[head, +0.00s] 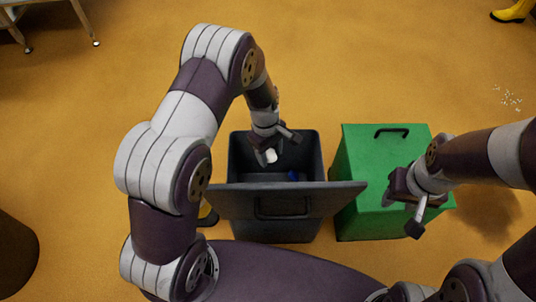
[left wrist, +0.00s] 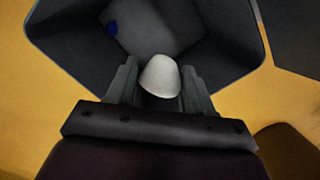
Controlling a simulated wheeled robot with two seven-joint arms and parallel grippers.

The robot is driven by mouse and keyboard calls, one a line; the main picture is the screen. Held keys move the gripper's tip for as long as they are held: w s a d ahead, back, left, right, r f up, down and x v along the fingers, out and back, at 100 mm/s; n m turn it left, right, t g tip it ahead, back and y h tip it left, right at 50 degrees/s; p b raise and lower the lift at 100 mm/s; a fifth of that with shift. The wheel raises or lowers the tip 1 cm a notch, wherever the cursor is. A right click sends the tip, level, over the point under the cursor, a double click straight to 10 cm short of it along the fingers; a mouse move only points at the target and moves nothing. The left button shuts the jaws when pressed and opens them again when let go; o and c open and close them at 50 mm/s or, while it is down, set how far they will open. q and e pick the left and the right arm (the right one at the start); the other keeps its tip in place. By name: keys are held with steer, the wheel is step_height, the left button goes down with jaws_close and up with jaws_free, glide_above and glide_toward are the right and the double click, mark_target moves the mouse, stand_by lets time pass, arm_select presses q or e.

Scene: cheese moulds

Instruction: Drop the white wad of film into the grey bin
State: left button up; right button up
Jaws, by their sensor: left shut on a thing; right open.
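The white wad of film (head: 270,156) is between the fingers of my left gripper (head: 268,155), which is shut on it. The wad also shows in the left wrist view (left wrist: 161,77), between both fingers. The grey bin (head: 240,160) stands open below, its lid (head: 275,200) tipped toward me. My left gripper and the wad are over the bin's opening; the wrist view looks down into the bin (left wrist: 225,45). My right gripper (head: 414,212) is open and empty, over the near right part of the green bin.
A blue thing (head: 294,175) lies inside the grey bin. A green bin (head: 365,165) with a closed lid and dark handle stands to its right. White bits (head: 510,97) lie on the yellow floor at the right. A yellow boot (head: 512,12) is at the top right.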

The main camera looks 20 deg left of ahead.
arm_select(q)
steer(key=shift+f+n, duration=0.3)
steer(key=shift+f, duration=0.3)
step_height(320, 180, down, 5)
steer(key=b, duration=0.7)
steer(key=shift+f, duration=0.1)
steer(key=o, duration=1.1)
steer(key=shift+c, duration=0.2)
steer(key=r+p, duration=0.2)
steer(key=r, duration=0.2)
steer(key=r+p, duration=0.2)
steer(key=r, duration=0.1)
steer(key=a+r+p, duration=0.1)
steer(key=r+p, duration=0.2)
steer(key=r, duration=0.1)
steer(key=shift+w+r, duration=0.3)
steer(key=shift+a+r, duration=0.15)
steer(key=shift+r, duration=0.4)
